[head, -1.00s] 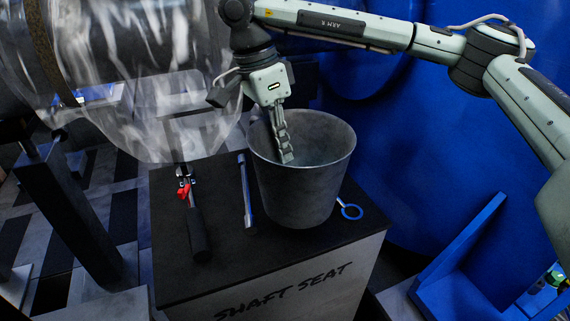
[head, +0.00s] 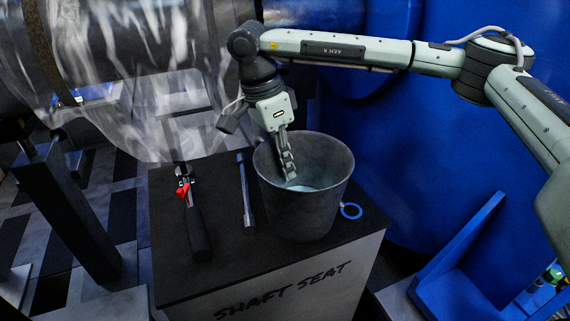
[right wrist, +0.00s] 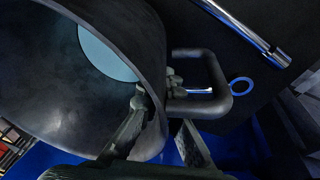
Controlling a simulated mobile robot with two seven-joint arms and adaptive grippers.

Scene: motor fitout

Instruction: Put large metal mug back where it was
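The large metal mug (head: 306,207) is a dark grey, bucket-like vessel, upright over the black top of the block marked "SHAFT SEAT" (head: 262,270). I cannot tell whether its base touches that top. In the right wrist view, the mug (right wrist: 75,95) shows a pale blue round patch inside and a dark loop handle (right wrist: 218,75) on its side. My right gripper (head: 289,172) reaches down at the mug's rim. In the wrist view its fingers (right wrist: 160,120) straddle the mug's wall near the handle, shut on it. My left gripper is out of view.
On the block top, left of the mug, lie a black-handled tool with a red part (head: 195,215) and a metal bar (head: 245,190). A blue ring-ended tool (head: 351,211) lies at its right, partly hidden. A clear plastic sheet (head: 150,90) hangs behind. A blue bracket (head: 455,265) stands right.

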